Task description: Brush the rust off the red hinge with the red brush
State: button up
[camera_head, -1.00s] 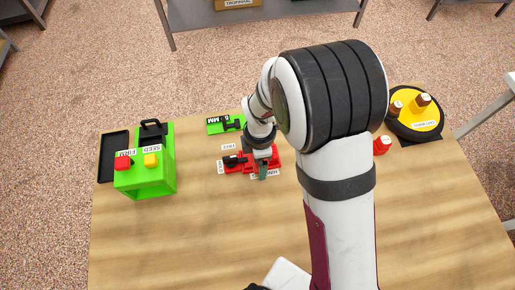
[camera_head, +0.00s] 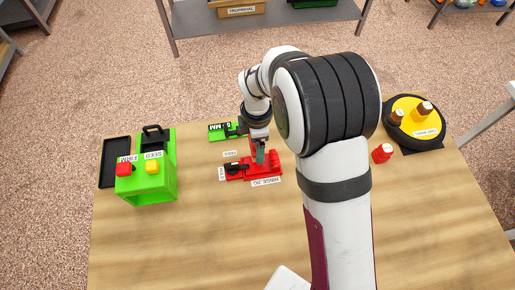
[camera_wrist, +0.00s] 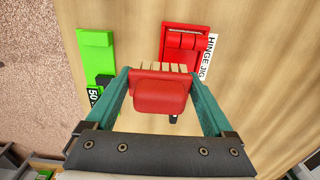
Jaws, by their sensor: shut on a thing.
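My gripper (camera_wrist: 160,98) is shut on the red brush (camera_wrist: 160,95), gripping its block between teal fingers. The pale bristles point away from the wrist toward the red hinge jig (camera_head: 265,171). In the wrist view the jig (camera_wrist: 169,41) lies just beyond the bristles, with red hinge-like parts (camera_wrist: 187,41) in it. I cannot separate the hinge clearly from the jig, and no rust can be made out. In the head view my gripper (camera_head: 259,153) is over the jig's back part and hides some of it. I cannot tell whether the bristles touch.
A green block (camera_head: 222,131) with a black part lies behind the jig. A green box (camera_head: 150,188) with red and yellow buttons and a black tray (camera_head: 114,160) stand left. A red piece (camera_head: 382,153) and a yellow-topped round stand (camera_head: 404,124) are right. The front table is clear.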

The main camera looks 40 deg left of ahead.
jog(key=shift+r, duration=2.55)
jog(key=w+d+r+m, duration=0.45)
jog(key=d+m, duration=0.25)
jog(key=d, duration=0.2)
jog(key=w+d+r+m, duration=0.4)
jog(key=d+r+m, duration=0.2)
jog(key=d+m, duration=0.25)
jog(key=s+d+r+m, duration=0.1)
jog(key=d+r+m, duration=0.3)
jog(key=d, duration=0.3)
jog(key=d+r+m, duration=0.4)
jog(key=d+m, duration=0.3)
jog(key=shift+s+d, duration=0.25)
jog(key=shift+s, duration=0.1)
jog(key=shift+m, duration=0.25)
